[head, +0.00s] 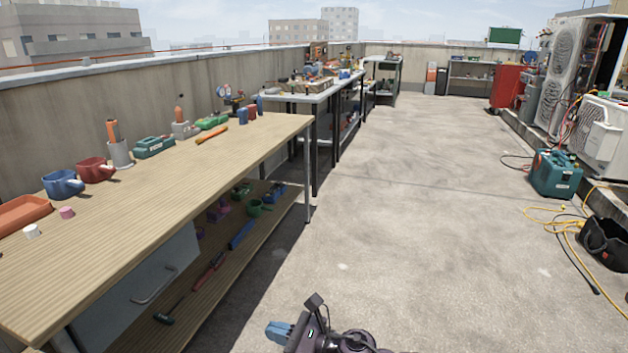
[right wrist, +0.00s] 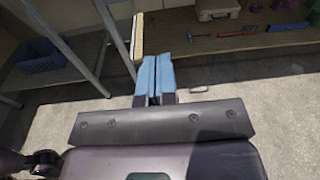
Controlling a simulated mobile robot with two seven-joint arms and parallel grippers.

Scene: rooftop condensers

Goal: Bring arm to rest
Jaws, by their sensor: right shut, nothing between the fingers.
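My right gripper (head: 279,331) shows at the bottom middle of the head view, low over the concrete floor and to the right of the wooden workbench (head: 215,160). Its blue fingers also show in the right wrist view (right wrist: 153,77), pressed together with nothing between them. In that view the fingertips overlap the edge of a wooden shelf; I cannot tell how far apart they are. My left gripper is in neither view.
A lower shelf (head: 200,287) holds more items. A second table (head: 300,97) stands behind. Condensers (head: 565,62), a teal case (head: 556,174) and yellow cable line the right. The middle floor is clear.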

